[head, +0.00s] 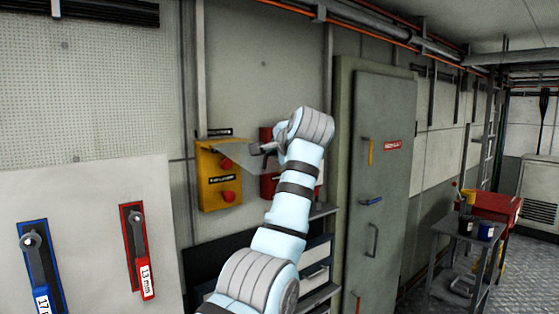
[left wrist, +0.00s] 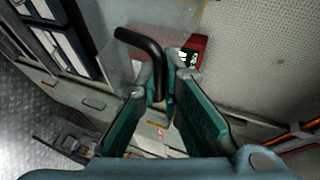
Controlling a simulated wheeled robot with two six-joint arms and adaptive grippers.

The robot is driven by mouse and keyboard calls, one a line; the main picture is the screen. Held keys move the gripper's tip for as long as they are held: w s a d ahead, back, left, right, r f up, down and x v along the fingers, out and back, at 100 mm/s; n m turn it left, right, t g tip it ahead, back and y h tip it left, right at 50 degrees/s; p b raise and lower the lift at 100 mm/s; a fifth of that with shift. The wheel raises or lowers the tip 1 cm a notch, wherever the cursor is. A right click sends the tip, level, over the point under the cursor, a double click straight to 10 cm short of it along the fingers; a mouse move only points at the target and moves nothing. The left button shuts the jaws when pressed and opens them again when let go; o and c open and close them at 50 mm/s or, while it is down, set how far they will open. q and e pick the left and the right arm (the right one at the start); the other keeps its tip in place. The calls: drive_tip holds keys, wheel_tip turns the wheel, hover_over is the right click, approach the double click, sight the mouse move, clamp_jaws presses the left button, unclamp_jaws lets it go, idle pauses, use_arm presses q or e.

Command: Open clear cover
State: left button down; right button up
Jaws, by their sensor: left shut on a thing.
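A yellow box (head: 209,190) with two red buttons is on the wall left of centre in the head view. A clear cover (head: 237,153) sticks out from its upper part towards my left gripper (head: 265,149). The cover also shows as a hazy sheet in the left wrist view (left wrist: 118,67). Its black curved handle (left wrist: 140,42) lies between my left fingers (left wrist: 163,80), which are shut on it. In the head view my left wrist partly hides the handle. My right gripper is in neither view.
A red box (head: 267,184) is on the wall behind my left arm. Drawers (head: 316,275) stand below. A grey door (head: 380,170) is to the right, with a cart (head: 470,236) beyond it. Wrenches (head: 138,250) hang on a panel at left.

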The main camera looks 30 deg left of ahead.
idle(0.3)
use_arm(q)
drive_tip(key=c, duration=2)
unclamp_jaws()
drive_tip(key=shift+w+a, duration=0.1)
drive_tip(key=v, duration=1.2)
drive_tip(key=shift+f, duration=0.1)
drive_tip(key=shift+a, duration=0.1)
